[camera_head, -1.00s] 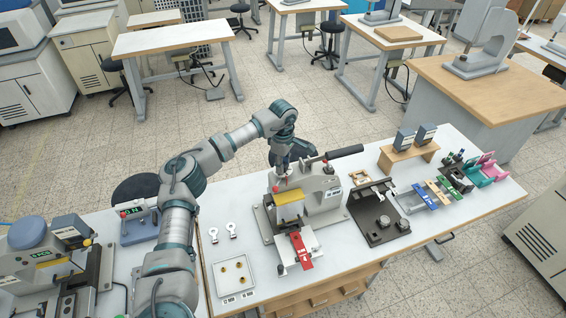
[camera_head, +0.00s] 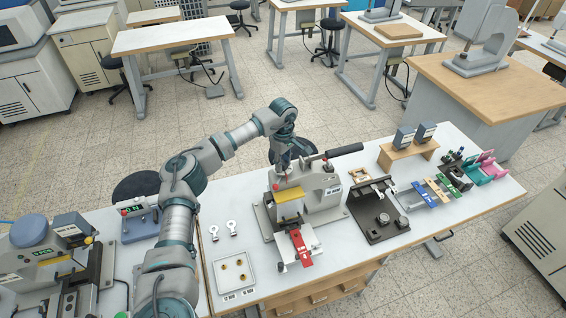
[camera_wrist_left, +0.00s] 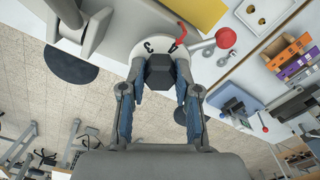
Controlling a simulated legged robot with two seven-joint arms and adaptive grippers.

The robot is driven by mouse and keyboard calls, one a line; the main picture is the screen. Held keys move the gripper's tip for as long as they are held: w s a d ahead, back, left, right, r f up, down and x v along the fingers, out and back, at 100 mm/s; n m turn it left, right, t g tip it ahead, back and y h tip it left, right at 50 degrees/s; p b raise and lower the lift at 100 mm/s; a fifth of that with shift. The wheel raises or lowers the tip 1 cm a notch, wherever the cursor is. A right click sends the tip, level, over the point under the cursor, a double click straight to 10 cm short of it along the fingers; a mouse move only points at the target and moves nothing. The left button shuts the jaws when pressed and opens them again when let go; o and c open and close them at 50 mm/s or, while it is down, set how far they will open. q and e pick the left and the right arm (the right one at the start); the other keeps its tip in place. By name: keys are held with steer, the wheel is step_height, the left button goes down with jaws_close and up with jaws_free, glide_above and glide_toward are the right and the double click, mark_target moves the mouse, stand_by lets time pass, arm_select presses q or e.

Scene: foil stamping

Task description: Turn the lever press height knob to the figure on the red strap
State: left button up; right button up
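The lever press (camera_head: 324,190) stands mid-table with a yellow part (camera_head: 289,195) and a black-gripped lever (camera_head: 344,151). The red strap (camera_head: 300,246) lies at its front; its figure is too small to read. My left gripper (camera_head: 284,168) reaches down over the press top. A pale dial (camera_wrist_left: 150,46) under the knob shows a letter C and a red pointer (camera_wrist_left: 180,36). My right gripper is out of view.
A red ball handle (camera_wrist_left: 226,38) is close to the fingers. A white tray (camera_head: 218,284) and two pale tags (camera_head: 231,227) lie left of the press. A black fixture (camera_head: 379,238) and coloured clamps (camera_head: 455,178) stand right. Another press (camera_head: 28,260) is far left.

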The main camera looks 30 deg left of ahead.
arm_select(q)
steer(key=o, duration=0.4)
steer(key=shift+w+r, duration=0.15)
steer(key=shift+r, duration=0.05)
steer(key=shift+o, duration=0.2)
steer(key=shift+f, duration=0.1)
steer(key=shift+a, duration=0.1)
steer(key=shift+r, duration=0.35)
step_height(320, 180, up, 11)
steer(key=shift+a, duration=0.1)
